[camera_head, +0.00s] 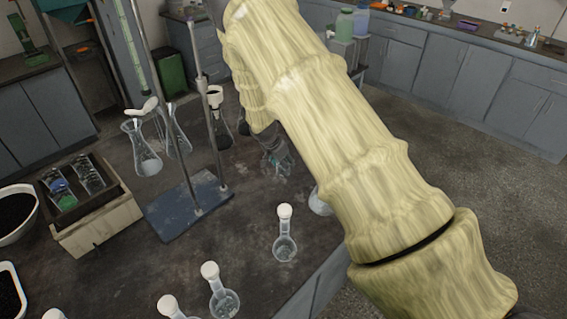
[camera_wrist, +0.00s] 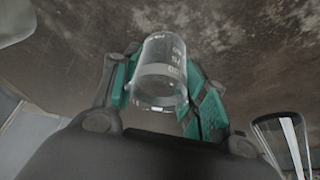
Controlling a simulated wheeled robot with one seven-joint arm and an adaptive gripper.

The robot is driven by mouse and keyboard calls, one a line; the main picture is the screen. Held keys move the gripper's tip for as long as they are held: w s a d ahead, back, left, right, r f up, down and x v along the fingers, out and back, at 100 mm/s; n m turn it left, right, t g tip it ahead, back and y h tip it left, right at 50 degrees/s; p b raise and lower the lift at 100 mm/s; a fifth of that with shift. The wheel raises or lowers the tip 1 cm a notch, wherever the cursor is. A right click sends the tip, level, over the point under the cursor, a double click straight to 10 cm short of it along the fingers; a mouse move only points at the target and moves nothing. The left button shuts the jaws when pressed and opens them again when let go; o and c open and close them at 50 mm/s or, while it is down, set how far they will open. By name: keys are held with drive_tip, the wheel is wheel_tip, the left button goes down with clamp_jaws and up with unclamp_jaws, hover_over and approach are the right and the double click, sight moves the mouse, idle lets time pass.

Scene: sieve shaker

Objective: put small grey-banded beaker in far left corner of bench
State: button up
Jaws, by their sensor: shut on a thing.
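The small clear beaker (camera_wrist: 161,70) with white markings and a pale grey band is between the teal-padded fingers of my gripper (camera_wrist: 165,90) in the wrist view. My gripper is shut on its sides. The bench top (camera_wrist: 75,50) shows behind the beaker; I cannot tell whether its base touches it. In the head view my arm covers much of the scene. The beaker and fingers show only faintly beside it. The bench (camera_head: 205,250) is dark, and its far side is partly hidden by the stand and my arm.
Several white-stoppered flasks (camera_head: 285,247) stand along the near bench. A wooden box (camera_head: 95,220) sits at left. Another glass vessel (camera_wrist: 282,145) is at lower right in the wrist view.

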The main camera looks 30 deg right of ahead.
drive_tip(key=o, duration=1)
drive_tip(key=shift+r, duration=0.1)
drive_tip(key=shift+r+p, duration=0.15)
drive_tip(key=shift+p, duration=0.15)
drive_tip(key=shift+b+v, duration=1.6)
drive_tip(key=shift+v, duration=4.3)
